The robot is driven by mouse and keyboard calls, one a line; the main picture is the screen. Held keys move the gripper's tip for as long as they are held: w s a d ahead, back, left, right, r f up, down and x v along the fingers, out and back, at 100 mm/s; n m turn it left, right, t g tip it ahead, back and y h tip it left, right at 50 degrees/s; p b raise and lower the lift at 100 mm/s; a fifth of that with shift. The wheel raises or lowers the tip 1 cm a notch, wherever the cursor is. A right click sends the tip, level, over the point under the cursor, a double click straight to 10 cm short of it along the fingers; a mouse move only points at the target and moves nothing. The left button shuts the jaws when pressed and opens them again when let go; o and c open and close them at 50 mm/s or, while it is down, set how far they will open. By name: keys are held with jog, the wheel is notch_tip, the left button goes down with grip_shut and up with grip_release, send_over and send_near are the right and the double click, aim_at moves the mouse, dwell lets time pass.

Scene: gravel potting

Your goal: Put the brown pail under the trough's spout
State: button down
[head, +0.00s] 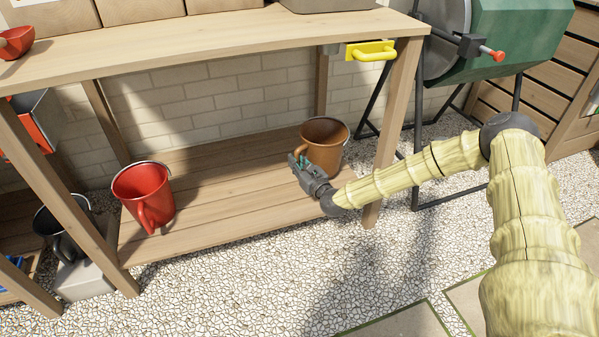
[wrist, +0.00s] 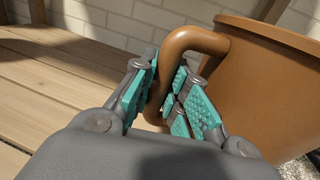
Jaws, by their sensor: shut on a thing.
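The brown pail (head: 325,139) stands at the right end of the wooden bench's low shelf. My gripper (head: 300,164) reaches in from the right and is at the pail's left side. In the wrist view the teal-padded fingers of my gripper (wrist: 173,97) are shut on the handle of the brown pail (wrist: 262,85), one on each side of it. The pail looks upright. A dark grey pail (head: 62,222) stands at the left on a pale block, partly behind a bench leg. No trough spout can be made out for certain.
A red pail (head: 143,193) stands on the low shelf (head: 225,205) left of the brown one. A bench leg (head: 394,130) rises close to my forearm. A green drum (head: 520,40) on a black frame is at the right. The gravel floor (head: 270,285) in front is clear.

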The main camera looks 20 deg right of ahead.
jog(key=shift+f+b, duration=1.2)
jog(key=shift+f, duration=0.65)
jog(key=c, duration=1.4)
grip_release()
jog(key=shift+s, duration=0.1)
jog(key=shift+s+d, duration=0.1)
jog(key=shift+s, duration=0.1)
jog(key=p+v, duration=0.5)
jog(key=v, duration=0.6)
jog(key=shift+s+d+p, duration=0.1)
jog(key=shift+s+p, duration=0.2)
